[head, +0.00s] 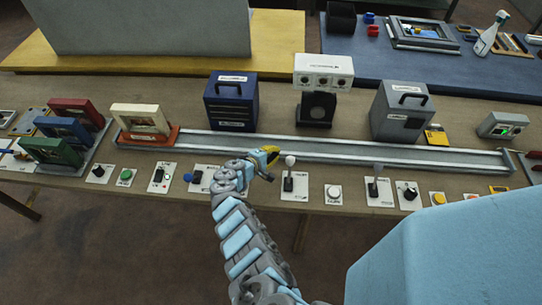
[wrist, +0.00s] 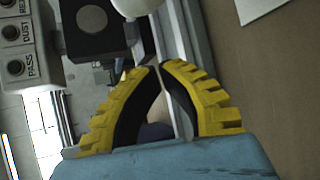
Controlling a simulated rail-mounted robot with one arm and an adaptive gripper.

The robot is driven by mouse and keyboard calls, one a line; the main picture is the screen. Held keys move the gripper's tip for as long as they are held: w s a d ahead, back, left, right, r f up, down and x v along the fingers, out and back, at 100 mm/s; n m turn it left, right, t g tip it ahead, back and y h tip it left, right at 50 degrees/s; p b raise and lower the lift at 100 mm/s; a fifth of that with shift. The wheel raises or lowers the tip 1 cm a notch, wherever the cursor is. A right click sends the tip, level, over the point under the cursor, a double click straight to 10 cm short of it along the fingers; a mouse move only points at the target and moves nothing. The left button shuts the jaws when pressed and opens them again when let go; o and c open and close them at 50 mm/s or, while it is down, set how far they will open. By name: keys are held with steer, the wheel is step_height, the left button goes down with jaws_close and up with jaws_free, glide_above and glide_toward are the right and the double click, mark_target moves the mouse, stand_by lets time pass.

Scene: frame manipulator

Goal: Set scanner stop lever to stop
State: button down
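A lever with a white ball knob (head: 290,160) stands nearly upright on a white plate (head: 299,189) at the table's front edge, below the scanner box. The plate's label is too small to read. My gripper (head: 273,152), with yellow ribbed fingers, is just left of the knob and apart from it. In the wrist view, the fingertips (wrist: 160,66) come together with nothing held between them. The white knob (wrist: 136,5) is cut off at the top edge, beyond the tips. The lever's shaft is hidden there.
The white scanner box (head: 323,70) stands behind the conveyor rail (head: 355,151). A white round button (head: 334,192) and a second, grey-topped lever (head: 374,183) are right of the knob. A blue-knobbed control (head: 192,177) is left of my arm.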

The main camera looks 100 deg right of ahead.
mark_target(290, 169)
steer(key=shift+s+d+f, duration=0.2)
steer(key=shift+s+d, duration=0.15)
steer(key=shift+s, duration=0.1)
steer(key=shift+s+a+r+p, duration=0.25)
steer(key=shift+a+r+p, duration=0.2)
steer(key=shift+p, duration=0.2)
steer(key=shift+s+a+r+p, duration=0.15)
steer(key=shift+s+a+p, duration=0.1)
steer(key=shift+a+p, duration=0.35)
steer(key=shift+s+a+r+p, duration=0.15)
steer(key=shift+s+a+p, duration=0.15)
steer(key=shift+a, duration=0.4)
steer(key=shift+b, duration=0.45)
